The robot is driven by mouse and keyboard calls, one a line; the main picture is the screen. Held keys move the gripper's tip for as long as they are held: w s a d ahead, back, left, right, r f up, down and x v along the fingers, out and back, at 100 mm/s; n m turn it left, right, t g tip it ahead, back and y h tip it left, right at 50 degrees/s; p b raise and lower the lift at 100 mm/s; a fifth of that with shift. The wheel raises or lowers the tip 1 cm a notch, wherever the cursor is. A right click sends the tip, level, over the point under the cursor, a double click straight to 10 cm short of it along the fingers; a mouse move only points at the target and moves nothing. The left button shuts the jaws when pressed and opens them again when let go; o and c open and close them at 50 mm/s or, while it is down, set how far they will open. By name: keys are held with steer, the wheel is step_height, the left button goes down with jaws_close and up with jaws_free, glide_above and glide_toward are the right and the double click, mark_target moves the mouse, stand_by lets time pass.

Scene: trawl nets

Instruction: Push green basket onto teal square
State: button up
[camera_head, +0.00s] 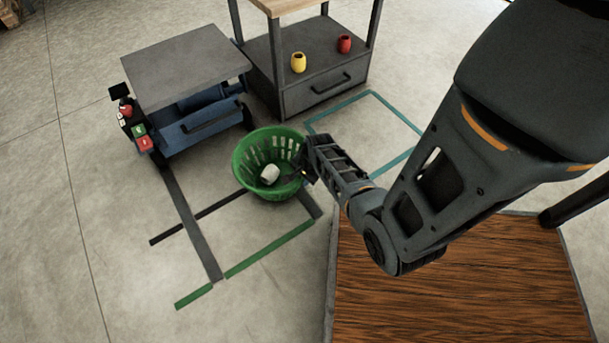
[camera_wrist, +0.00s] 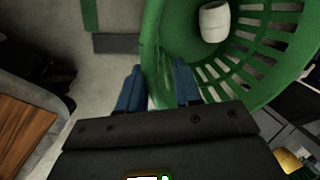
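The green basket (camera_head: 243,168) stands upright on the floor in the middle of the head view. A small white object (camera_head: 270,174) lies inside it. The teal square (camera_head: 396,113) is a tape outline on the floor, right of and beyond the basket; my arm hides part of it. My gripper (camera_head: 305,172) is at the basket's right side. In the wrist view, my two blue fingers (camera_wrist: 158,88) are apart, with the basket's rim (camera_wrist: 152,45) between them, one finger inside and one outside. Floor shows in the gap, so they look open. Firm contact cannot be told.
A grey-topped blue cart (camera_head: 190,66) stands behind left of the basket. A shelf unit with a drawer (camera_head: 325,90) holds a yellow and a red item, close behind the teal square. A wooden surface (camera_head: 460,290) is at front right. Floor at left is clear.

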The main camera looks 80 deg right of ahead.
steer(key=shift+b+x, duration=0.35)
steer(key=shift+x, duration=0.8)
steer(key=shift+c, duration=0.3)
jaws_close()
